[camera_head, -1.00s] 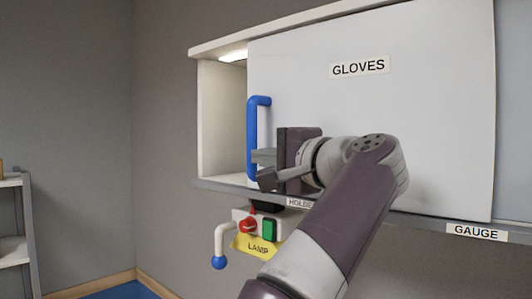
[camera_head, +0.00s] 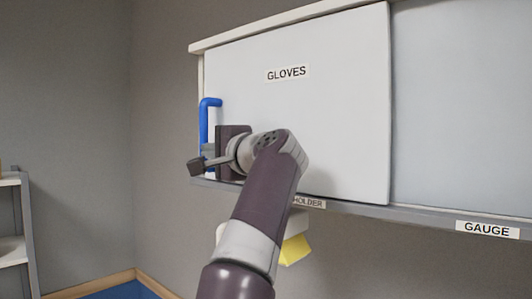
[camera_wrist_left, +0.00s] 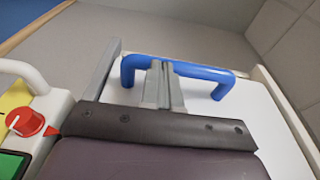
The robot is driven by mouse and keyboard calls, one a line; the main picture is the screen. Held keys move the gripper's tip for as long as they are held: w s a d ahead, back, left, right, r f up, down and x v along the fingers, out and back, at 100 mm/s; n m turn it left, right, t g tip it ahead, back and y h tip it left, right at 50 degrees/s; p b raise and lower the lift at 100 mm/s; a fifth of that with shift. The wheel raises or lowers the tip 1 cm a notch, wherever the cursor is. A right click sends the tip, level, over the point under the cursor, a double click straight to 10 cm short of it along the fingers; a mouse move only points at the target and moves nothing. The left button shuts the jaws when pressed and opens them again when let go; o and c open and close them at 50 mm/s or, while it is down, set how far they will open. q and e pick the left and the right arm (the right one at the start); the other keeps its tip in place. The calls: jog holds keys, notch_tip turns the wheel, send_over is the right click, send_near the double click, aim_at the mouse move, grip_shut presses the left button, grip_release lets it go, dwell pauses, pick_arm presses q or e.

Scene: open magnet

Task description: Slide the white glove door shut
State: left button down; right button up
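The white glove door (camera_head: 300,120), labelled GLOVES, covers the left part of the wall cabinet. Its left edge is close to the cabinet's left side post (camera_head: 200,68), with only a thin pale strip showing there. A blue bar handle (camera_head: 206,112) stands upright near that edge; it also crosses the wrist view (camera_wrist_left: 205,72). My left gripper (camera_head: 203,158) is at the handle's lower part. In the wrist view its fingers (camera_wrist_left: 161,72) are close together at the bar, shut on it. My right gripper is not in view.
A grey rail (camera_head: 400,212) with HOLDER and GAUGE labels runs below the door. A pale grey panel (camera_head: 460,100) is to the right. The lamp box's red knob (camera_wrist_left: 26,121) is in the wrist view. A shelf rack (camera_head: 15,240) stands at far left.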

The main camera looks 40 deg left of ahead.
pick_arm(q)
jog(key=x, duration=0.5)
jog(key=shift+s+p, duration=0.4)
jog(key=shift+f, duration=0.1)
